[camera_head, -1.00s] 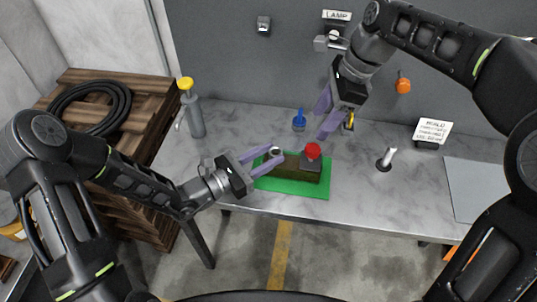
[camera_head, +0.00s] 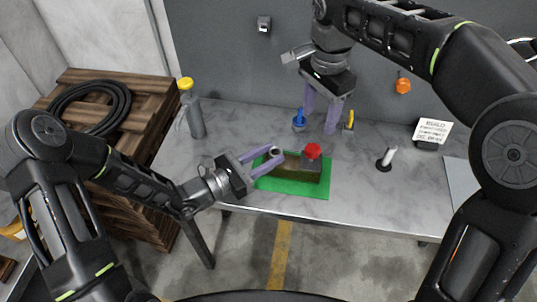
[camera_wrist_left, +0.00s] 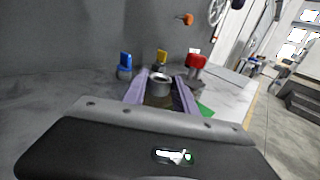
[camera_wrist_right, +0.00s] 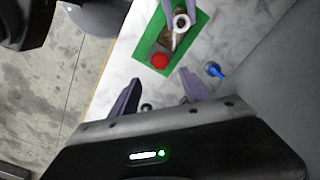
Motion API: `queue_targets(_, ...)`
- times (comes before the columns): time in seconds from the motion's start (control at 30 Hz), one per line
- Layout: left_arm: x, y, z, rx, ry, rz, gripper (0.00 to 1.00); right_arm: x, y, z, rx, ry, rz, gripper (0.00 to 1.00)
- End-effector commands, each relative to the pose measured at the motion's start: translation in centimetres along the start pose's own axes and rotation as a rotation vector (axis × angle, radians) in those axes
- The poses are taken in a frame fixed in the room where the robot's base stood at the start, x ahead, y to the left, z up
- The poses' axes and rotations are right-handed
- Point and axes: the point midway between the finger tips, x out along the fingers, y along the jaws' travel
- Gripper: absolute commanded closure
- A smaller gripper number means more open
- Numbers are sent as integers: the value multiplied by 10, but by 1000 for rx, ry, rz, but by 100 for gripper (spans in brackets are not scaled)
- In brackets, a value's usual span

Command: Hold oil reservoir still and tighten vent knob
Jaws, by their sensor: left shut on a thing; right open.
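The oil reservoir (camera_head: 286,172) is a long brownish block on a green mat (camera_head: 300,191) on the grey table. A metal ring (camera_wrist_left: 159,80) tops its left end, and a red knob (camera_head: 313,151) sits on its right end. My left gripper (camera_head: 274,156) is shut on the reservoir at the ring end, one finger on each side, as the left wrist view also shows. My right gripper (camera_head: 321,122) is open and empty, pointing down behind the red knob. In the right wrist view the red knob (camera_wrist_right: 159,61) is beyond the fingertips, apart from them.
A blue-handled piece (camera_head: 299,121) and a yellow-handled piece (camera_head: 350,119) stand near the right fingers. A yellow-topped grey cylinder (camera_head: 191,108) stands at the left, a white-topped post (camera_head: 386,158) at the right.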

Motion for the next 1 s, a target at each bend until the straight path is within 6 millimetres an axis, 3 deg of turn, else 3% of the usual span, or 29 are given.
queue_targets(0.6,0,1,0,0,1,2,100,89,0,1,0,-2,2,45)
queue_targets(1.0,0,1,0,0,0,2,100,105,0,1,1,-1,0,45)
